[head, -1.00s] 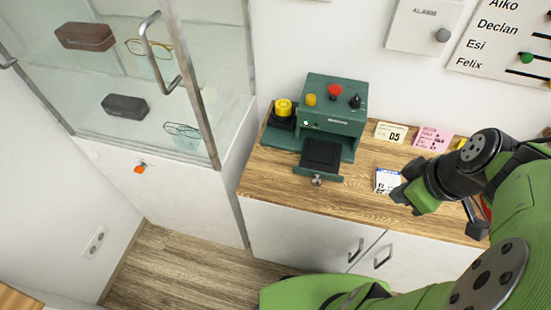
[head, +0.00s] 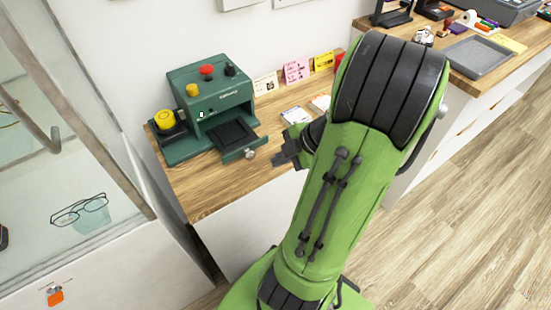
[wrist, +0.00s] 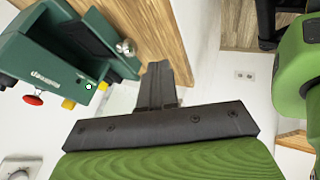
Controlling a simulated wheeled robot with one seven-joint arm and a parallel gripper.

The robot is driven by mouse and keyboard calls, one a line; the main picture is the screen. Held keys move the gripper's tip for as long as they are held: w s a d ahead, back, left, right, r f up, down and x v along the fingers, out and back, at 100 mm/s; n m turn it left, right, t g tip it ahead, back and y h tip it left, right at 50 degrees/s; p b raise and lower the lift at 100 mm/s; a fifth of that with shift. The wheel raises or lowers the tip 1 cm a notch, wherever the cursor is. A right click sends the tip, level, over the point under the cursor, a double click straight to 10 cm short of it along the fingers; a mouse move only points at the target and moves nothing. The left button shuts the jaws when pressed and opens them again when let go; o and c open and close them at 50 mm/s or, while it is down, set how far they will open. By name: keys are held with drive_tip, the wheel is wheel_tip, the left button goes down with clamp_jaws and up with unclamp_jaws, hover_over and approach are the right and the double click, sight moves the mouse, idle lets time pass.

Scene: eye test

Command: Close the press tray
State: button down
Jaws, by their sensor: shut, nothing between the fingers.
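The green press (head: 210,95) stands on the wooden counter in the head view and shows at the upper left of the wrist view (wrist: 50,65). Its tray (head: 232,134), with a black bed and green front, sticks out of the body. A silver knob (head: 250,154) is on the tray front; it also shows in the wrist view (wrist: 126,47). My gripper (head: 281,157) is shut and empty, just right of the knob with a small gap. In the wrist view its fingertips (wrist: 158,68) are beside the knob, apart from it.
A yellow button (head: 164,119) stands on the press's left side. Cards (head: 296,70) lean at the back of the wooden counter (head: 205,190). A glass cabinet is at the left. A second counter with a grey tray (head: 475,57) is at the right.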

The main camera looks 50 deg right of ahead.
sight(231, 136)
drive_tip(key=w+f, duration=0.1)
drive_tip(key=w, duration=0.1)
drive_tip(key=w+f+b, duration=0.1)
drive_tip(key=w+f, duration=0.2)
drive_tip(key=w, duration=0.2)
drive_tip(key=shift+a+f+b, duration=0.25)
drive_tip(key=shift+f+b, duration=0.15)
drive_tip(key=shift+w, duration=0.1)
drive_tip(key=shift+w+d, duration=0.1)
drive_tip(key=w+d, duration=0.1)
drive_tip(key=w, duration=0.2)
drive_tip(key=w+d, duration=0.1)
drive_tip(key=w, duration=0.2)
drive_tip(key=w+d, duration=0.1)
drive_tip(key=w, duration=0.3)
drive_tip(key=shift+w+b, duration=0.1)
drive_tip(key=shift+b, duration=0.25)
drive_tip(key=shift+w+d, duration=0.1)
drive_tip(key=shift+w, duration=0.2)
drive_tip(key=shift+r, duration=0.1)
